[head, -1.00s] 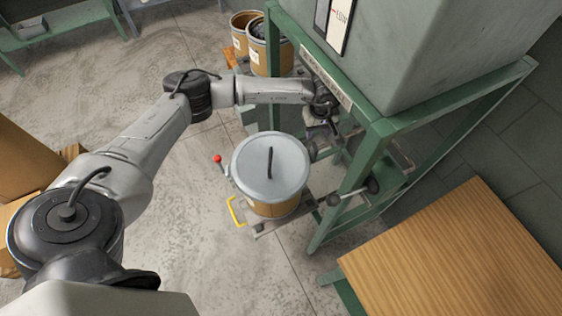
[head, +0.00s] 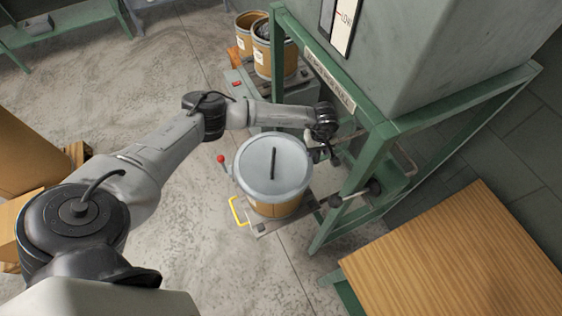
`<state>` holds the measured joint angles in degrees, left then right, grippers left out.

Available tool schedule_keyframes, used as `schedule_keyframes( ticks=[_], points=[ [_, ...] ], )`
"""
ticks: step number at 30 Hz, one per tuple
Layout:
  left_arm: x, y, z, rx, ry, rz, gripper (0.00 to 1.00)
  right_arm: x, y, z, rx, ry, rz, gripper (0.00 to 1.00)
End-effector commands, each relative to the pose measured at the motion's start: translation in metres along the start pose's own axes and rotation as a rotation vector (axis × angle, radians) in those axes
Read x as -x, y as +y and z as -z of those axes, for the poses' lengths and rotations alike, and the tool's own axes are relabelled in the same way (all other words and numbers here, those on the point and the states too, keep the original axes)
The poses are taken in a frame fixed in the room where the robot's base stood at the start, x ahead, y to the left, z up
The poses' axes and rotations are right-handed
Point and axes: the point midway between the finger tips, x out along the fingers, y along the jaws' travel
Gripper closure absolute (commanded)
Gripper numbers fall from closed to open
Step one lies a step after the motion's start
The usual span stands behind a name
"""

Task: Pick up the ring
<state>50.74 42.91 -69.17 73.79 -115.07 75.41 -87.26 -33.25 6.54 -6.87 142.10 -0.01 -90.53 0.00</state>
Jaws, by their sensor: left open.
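A drum (head: 272,209) with a tan body stands on a small platform under the green frame. Its grey round lid (head: 258,165) carries a dark bar handle (head: 274,163). A grey band runs around the lid's edge; I cannot tell whether it is a separate ring, and no loose ring can be made out. My left gripper (head: 322,154) is open beside the lid's right edge, between the drum and the green frame. Its fingers are small and partly hidden, and I cannot tell whether they touch the drum. My right gripper is not in view.
The green frame (head: 367,160) with a grey hopper stands close to my left gripper. A red-knobbed lever (head: 221,159) and yellow handle (head: 237,211) are left of the drum. Open drums (head: 262,60) stand behind. A wooden table (head: 460,250) is at right front.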

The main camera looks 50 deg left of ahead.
Motion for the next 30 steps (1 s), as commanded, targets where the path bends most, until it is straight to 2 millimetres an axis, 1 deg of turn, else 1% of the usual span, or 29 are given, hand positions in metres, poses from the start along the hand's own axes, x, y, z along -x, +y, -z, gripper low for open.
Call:
schedule_keyframes(
  ticks=[7,21,22,30],
  points=[
    [-0.0011,0.0,-0.0003,0.0,0.0,0.0,0.53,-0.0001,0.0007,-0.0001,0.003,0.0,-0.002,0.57],
    [-0.0008,-0.0001,-0.0001,0.0,0.0,0.0,0.98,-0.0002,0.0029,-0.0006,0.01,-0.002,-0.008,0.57],
    [-0.0008,-0.0001,-0.0001,0.0,0.0,0.0,1.0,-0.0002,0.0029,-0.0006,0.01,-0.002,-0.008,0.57],
    [-0.0004,0.0,0.0001,0.0,0.0,0.0,1.0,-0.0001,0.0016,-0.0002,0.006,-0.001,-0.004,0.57]
  ],
)
